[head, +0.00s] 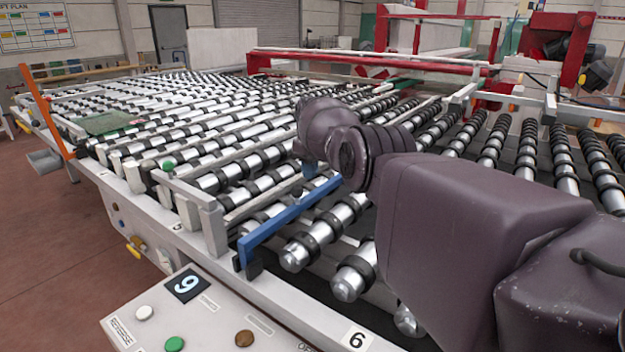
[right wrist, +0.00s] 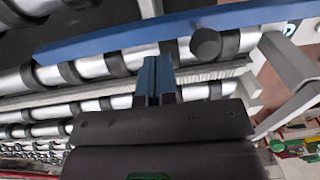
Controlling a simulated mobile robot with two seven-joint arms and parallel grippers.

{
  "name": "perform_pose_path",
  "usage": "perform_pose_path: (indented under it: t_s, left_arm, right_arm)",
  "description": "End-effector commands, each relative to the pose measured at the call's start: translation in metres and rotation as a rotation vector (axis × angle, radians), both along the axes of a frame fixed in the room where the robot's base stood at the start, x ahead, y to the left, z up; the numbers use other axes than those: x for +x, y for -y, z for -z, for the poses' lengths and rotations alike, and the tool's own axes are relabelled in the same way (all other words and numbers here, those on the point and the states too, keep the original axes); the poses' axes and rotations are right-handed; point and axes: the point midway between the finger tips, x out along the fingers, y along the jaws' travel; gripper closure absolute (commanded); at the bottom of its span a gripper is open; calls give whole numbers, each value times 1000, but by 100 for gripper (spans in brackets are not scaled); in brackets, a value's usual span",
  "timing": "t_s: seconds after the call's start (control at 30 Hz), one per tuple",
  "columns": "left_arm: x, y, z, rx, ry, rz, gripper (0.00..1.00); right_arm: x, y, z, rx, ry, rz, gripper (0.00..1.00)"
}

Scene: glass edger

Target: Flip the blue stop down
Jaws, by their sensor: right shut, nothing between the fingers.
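The blue stop (head: 285,217) is a long bar at the near side of the roller table in the head view. It slants from a dark mount at the front rail toward the rollers, low over them. It also crosses the top of the right wrist view (right wrist: 105,42), with a dark round knob on it. My right gripper (head: 311,170) is by the stop's far end, partly hidden behind my own wrist. Its blue fingers (right wrist: 155,80) are together and empty, close to the bar; I cannot tell whether they touch it. My left gripper is out of view.
The roller table (head: 160,110) fills the middle. An orange bar (head: 45,110) stands tilted at its left edge. A control panel (head: 215,320) with buttons and a "9" display is at the front. A red-and-white machine part (head: 370,62) spans the back. Floor at left is clear.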

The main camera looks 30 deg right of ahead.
Motion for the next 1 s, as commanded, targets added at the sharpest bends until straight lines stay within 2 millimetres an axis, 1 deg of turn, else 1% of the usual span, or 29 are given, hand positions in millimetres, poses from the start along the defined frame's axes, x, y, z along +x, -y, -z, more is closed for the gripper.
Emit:
perform_pose_path:
  t_s: [0.03, 0.2, 0.3, 0.4, 0.6, 1.0]
  left_arm:
    - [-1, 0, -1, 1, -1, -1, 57]
    - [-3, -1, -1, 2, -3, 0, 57]
    - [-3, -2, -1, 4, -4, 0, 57]
    - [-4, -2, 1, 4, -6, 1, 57]
    - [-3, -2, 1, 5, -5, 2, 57]
    - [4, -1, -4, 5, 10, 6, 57]
  right_arm:
    - [0, 0, -10, -1, 0, 0, 100]
    - [0, 0, -42, -1, 0, 0, 100]
    - [0, 1, -57, 0, -1, 1, 100]
    - [0, 0, -68, 0, -1, 0, 100]
    - [0, 0, -78, -1, -2, 0, 100]
    - [0, 0, -80, 0, -1, 0, 100]
